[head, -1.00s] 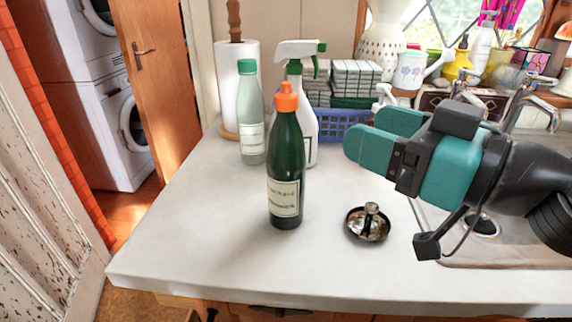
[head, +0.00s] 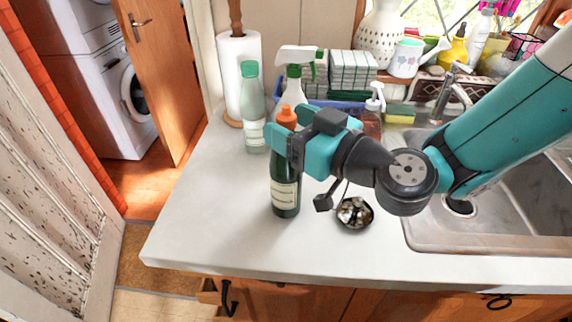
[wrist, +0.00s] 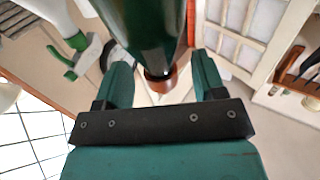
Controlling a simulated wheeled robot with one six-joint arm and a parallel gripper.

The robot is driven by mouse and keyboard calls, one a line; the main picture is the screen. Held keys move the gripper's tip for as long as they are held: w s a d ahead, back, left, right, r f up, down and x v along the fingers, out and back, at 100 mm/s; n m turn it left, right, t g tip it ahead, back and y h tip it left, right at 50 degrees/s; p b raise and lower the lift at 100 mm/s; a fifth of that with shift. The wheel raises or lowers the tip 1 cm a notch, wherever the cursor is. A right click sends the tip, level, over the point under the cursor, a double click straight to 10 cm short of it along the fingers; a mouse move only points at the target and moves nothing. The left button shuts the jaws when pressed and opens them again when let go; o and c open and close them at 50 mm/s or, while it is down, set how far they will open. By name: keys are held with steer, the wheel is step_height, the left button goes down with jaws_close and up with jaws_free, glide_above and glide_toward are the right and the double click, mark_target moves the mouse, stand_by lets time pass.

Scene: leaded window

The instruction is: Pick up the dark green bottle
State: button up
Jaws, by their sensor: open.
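The dark green bottle (head: 285,190) with an orange cap and pale label stands upright on the white counter (head: 200,220). My gripper (head: 283,138) is at its upper part, just below the cap, with the fingers level and pointing left. In the wrist view the bottle (wrist: 145,25) shows between the two spread teal fingers, its orange cap (wrist: 160,80) towards the palm plate. The jaws are open and not closed on it. Whether a finger touches the glass I cannot tell.
A pale green bottle (head: 251,110) and a white spray bottle (head: 293,90) stand close behind. A small dark metal dish (head: 354,213) sits right of the bottle, below my wrist. The sink (head: 500,205) is at right. The counter's front left is clear.

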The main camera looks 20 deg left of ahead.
steer(key=shift+r+p+x, duration=0.25)
steer(key=shift+p+x, duration=0.55)
steer(key=shift+x, duration=0.3)
steer(key=shift+w+a+f, duration=0.1)
steer(key=shift+a+f, duration=0.15)
steer(key=shift+a, duration=0.1)
steer(key=c, duration=1)
steer(key=shift+c, duration=0.4)
steer(key=shift+r, duration=0.2)
